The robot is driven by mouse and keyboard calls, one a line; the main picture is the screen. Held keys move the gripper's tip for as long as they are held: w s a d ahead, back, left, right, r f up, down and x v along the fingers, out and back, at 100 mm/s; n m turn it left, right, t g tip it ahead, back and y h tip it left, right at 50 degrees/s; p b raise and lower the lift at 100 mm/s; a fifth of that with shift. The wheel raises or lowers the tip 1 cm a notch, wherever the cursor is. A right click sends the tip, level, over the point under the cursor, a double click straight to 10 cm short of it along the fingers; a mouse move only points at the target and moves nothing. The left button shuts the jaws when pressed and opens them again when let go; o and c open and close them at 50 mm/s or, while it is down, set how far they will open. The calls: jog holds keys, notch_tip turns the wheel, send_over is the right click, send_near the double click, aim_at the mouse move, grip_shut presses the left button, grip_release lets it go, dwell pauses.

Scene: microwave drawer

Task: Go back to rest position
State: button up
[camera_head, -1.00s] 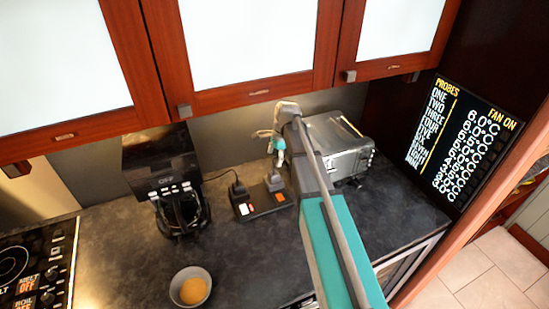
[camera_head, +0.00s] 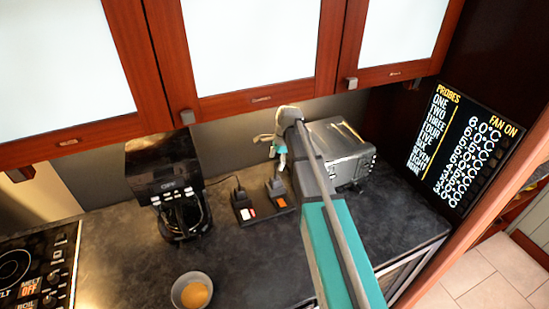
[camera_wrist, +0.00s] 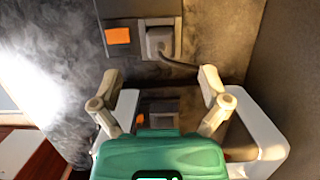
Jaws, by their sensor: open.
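My gripper (camera_wrist: 160,88) is open and empty in the wrist view, its two fingers spread apart above the dark countertop. In the wrist view a power strip with an orange switch (camera_wrist: 118,36) and a grey plug (camera_wrist: 159,40) with a cable lie beyond the fingertips. In the head view my teal and grey arm reaches up from the bottom, and my gripper (camera_head: 281,150) hangs near the wall, mostly hidden behind the arm's end. The power strip (camera_head: 257,211) lies on the counter below and left of it, with two plugs and a lit red-orange switch.
A grey toaster oven (camera_head: 338,150) stands just right of my arm's end. A black coffee maker (camera_head: 170,185) stands left, a bowl with orange contents (camera_head: 192,291) in front, and a stove (camera_head: 38,275) at far left. Upper cabinets (camera_head: 240,50) overhang. The counter's middle (camera_head: 235,255) is clear.

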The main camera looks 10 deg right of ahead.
jog(key=shift+s, duration=0.1)
jog(key=s+f+n+h+b, duration=0.1)
jog(key=s+f+n+b, duration=0.2)
jog(key=s+n, duration=0.5)
jog(key=s+f+n+h+b, duration=0.1)
jog(key=s+f+n+b, duration=0.2)
jog(key=s+n, duration=0.4)
jog(key=s, duration=0.7)
jog(key=shift+f+n+t+h, duration=0.25)
jog(key=shift+n+t+h, duration=0.05)
jog(key=shift+n+h, duration=0.1)
